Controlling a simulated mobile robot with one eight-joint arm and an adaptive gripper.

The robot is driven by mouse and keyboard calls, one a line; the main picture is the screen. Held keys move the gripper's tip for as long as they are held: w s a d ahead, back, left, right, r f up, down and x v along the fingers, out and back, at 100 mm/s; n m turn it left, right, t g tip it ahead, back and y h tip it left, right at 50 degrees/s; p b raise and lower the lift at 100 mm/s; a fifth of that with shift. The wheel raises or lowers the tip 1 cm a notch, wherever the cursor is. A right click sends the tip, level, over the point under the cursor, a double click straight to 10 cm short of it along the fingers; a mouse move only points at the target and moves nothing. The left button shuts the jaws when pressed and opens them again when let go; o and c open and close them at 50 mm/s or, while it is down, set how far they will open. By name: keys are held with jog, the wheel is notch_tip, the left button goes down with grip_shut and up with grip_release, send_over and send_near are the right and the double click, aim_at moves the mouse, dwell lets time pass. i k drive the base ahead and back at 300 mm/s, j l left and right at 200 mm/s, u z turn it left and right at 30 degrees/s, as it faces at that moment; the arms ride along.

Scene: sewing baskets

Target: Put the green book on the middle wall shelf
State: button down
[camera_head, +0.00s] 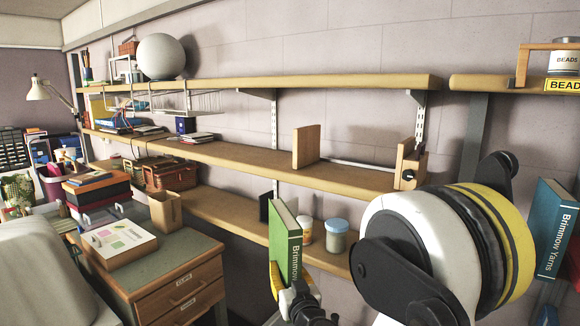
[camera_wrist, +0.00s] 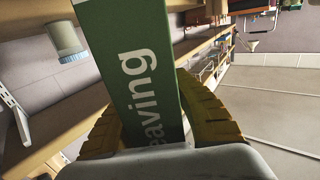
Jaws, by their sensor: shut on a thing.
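The green book (camera_head: 285,245) stands upright in my gripper (camera_head: 290,288), low in front of the shelves in the head view. Its white spine lettering faces me. In the wrist view the book (camera_wrist: 140,75) sits between the two yellow fingers of my gripper (camera_wrist: 155,120), which are shut on it. The middle wall shelf (camera_head: 245,158) is above and behind the book. It holds an upright wooden board (camera_head: 306,146) and a wooden block with a dark knob (camera_head: 410,165) at its right end. The book looks apart from the shelves. My arm hides part of the lower right.
The top shelf (camera_head: 300,83) bears a white globe (camera_head: 160,56). The lower shelf (camera_head: 235,214) holds jars (camera_head: 336,236). Books and a wire rack (camera_head: 185,103) crowd the middle shelf's left. A stretch of it left of the board is bare. A teal book (camera_head: 557,230) stands at the far right.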

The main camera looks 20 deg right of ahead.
aim_at(266, 157)
jog(key=i+j, duration=0.15)
jog(key=j, duration=0.2)
jog(key=i+j, duration=0.15)
jog(key=j, duration=0.2)
jog(key=i+j, duration=0.2)
jog(key=j, duration=0.15)
jog(key=i+j, duration=0.15)
jog(key=j, duration=0.2)
jog(key=i+j, duration=0.15)
jog(key=j, duration=0.2)
